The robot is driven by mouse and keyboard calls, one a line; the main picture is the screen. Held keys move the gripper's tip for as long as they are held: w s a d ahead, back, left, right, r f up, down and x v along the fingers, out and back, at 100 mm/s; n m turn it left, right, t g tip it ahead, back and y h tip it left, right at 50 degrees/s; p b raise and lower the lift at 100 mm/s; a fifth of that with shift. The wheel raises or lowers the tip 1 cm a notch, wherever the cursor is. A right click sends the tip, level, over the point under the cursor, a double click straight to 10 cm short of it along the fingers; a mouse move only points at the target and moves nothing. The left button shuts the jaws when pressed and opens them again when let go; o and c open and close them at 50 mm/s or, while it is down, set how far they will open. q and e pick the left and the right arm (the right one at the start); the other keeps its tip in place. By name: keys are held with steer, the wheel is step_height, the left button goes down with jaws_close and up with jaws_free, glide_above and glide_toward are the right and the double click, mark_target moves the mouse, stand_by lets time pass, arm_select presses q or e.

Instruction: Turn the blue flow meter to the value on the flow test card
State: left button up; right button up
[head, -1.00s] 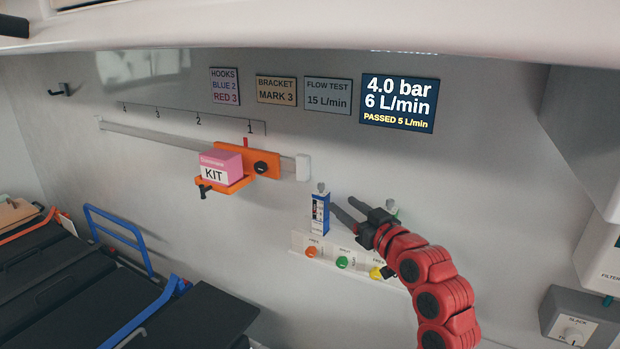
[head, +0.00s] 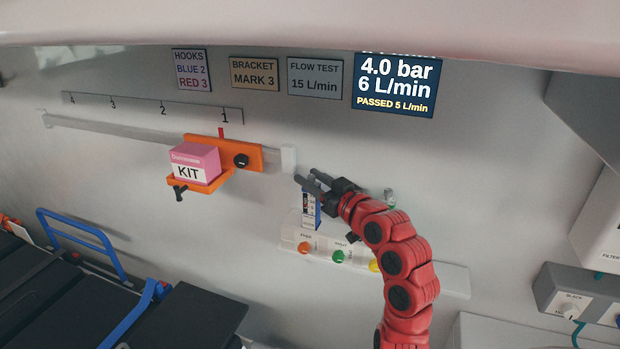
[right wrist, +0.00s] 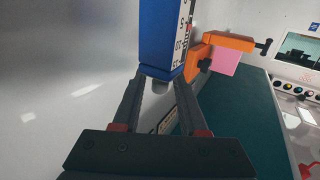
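The blue flow meter (head: 307,207) stands upright on the wall panel, its upper part hidden behind my right gripper (head: 306,177). In the right wrist view the flow meter's blue body and white scale (right wrist: 163,38) lie ahead of the fingertips. A small grey knob (right wrist: 160,86) at its end shows between the two fingers, which are apart; I cannot tell whether they touch it. The flow test card (head: 315,78) reads 15 L/min. The display (head: 396,84) reads 4.0 bar, 6 L/min, PASSED 5 L/min. My left gripper is not in view.
A panel with orange (head: 306,248), green (head: 338,256) and yellow buttons lies below the flow meter. To the left, an orange bracket (head: 250,158) holds a pink KIT box (head: 195,163) on a rail. Another fitting (head: 389,197) stands right of my gripper.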

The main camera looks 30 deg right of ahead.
jaws_close()
steer(key=shift+a, duration=0.1)
